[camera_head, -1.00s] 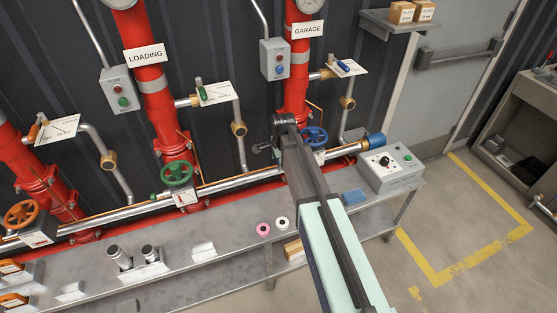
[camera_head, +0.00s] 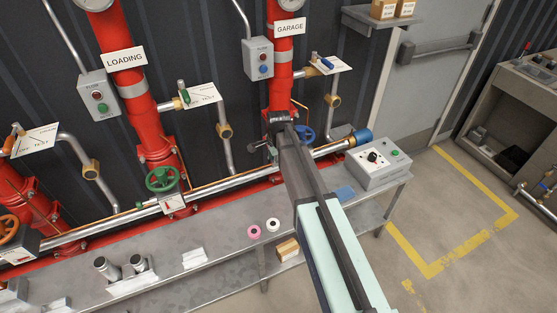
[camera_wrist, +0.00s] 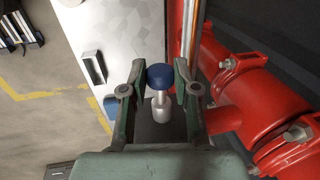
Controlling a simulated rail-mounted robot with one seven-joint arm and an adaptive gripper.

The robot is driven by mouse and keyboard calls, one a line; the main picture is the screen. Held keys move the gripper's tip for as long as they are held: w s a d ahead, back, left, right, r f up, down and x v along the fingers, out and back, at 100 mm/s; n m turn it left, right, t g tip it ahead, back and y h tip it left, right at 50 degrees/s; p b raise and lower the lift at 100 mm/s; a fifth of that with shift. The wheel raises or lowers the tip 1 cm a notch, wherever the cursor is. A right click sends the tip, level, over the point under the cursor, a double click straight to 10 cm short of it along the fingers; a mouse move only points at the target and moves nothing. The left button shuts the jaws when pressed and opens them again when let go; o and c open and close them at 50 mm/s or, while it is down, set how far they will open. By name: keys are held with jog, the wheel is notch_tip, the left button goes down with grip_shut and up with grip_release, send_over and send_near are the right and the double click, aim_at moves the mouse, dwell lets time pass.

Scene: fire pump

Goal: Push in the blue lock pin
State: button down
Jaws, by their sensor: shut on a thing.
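The blue lock pin (camera_wrist: 160,77) shows in the wrist view as a round blue knob on a metal stem, between the two fingers of my gripper (camera_wrist: 160,74). The fingers are shut on the knob. The stem meets a wider silver collar (camera_wrist: 161,107) that stands on a dark surface. I cannot tell how deep the pin sits. In the head view my gripper (camera_head: 268,150) is by the foot of the red GARAGE pipe (camera_head: 280,80), left of the blue handwheel (camera_head: 304,135). The pin is hidden there by my arm.
A silver pipe (camera_head: 235,182) runs along the back of the metal bench (camera_head: 215,225). A grey control box (camera_head: 378,163) stands at the bench's right end. Pink and white rings (camera_head: 254,232) lie on the bench. Red flanged piping (camera_wrist: 235,85) is close to the right of my gripper.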

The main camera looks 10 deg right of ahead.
jog(key=c, duration=0.8)
grip_release()
jog(key=shift+w+d, duration=0.1)
jog(key=shift+d, duration=0.15)
jog(key=shift+c, duration=0.2)
jog(key=shift+r, duration=0.1)
notch_tip(320, 180, up, 12)
jog(key=s, duration=0.2)
jog(key=shift+s+d+f, duration=0.2)
jog(key=shift+d, duration=0.05)
